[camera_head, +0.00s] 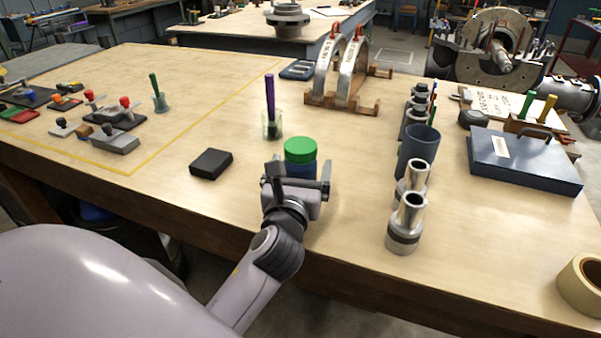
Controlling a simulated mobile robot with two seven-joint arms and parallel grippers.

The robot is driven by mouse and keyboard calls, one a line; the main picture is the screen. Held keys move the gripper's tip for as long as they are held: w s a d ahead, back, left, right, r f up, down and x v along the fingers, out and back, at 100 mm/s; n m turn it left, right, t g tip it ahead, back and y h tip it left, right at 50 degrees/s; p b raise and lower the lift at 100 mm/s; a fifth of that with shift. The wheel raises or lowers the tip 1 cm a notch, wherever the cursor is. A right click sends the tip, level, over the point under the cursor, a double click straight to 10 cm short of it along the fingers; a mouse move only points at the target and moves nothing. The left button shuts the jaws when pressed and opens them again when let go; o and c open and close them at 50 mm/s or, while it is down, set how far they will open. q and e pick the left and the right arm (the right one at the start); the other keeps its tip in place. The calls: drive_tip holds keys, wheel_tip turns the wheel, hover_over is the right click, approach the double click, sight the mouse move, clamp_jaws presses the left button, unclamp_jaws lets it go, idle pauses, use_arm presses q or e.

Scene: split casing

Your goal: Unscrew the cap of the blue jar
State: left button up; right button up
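The blue jar (301,171) stands upright on the wooden table near its front edge, with a green cap (300,149) on top. My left gripper (300,172) is at the jar from the front, below the cap. Its fingers are spread, one to each side of the jar's body, and look apart from it. The gripper's body hides the lower part of the jar. My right gripper is not in view.
A glass with a purple stick (271,123) stands close behind left of the jar, and a black box (211,164) lies further left. Metal cylinders (405,228) and a dark blue cup (417,150) stand to the right. The table between jar and cylinders is clear.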

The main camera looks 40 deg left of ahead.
use_arm(q)
drive_tip(key=shift+w+a, duration=0.25)
drive_tip(key=shift+w, duration=0.45)
drive_tip(key=c, duration=1.4)
drive_tip(key=shift+r, duration=0.15)
drive_tip(key=shift+r+p, duration=2.75)
drive_tip(key=shift+r, duration=7.15)
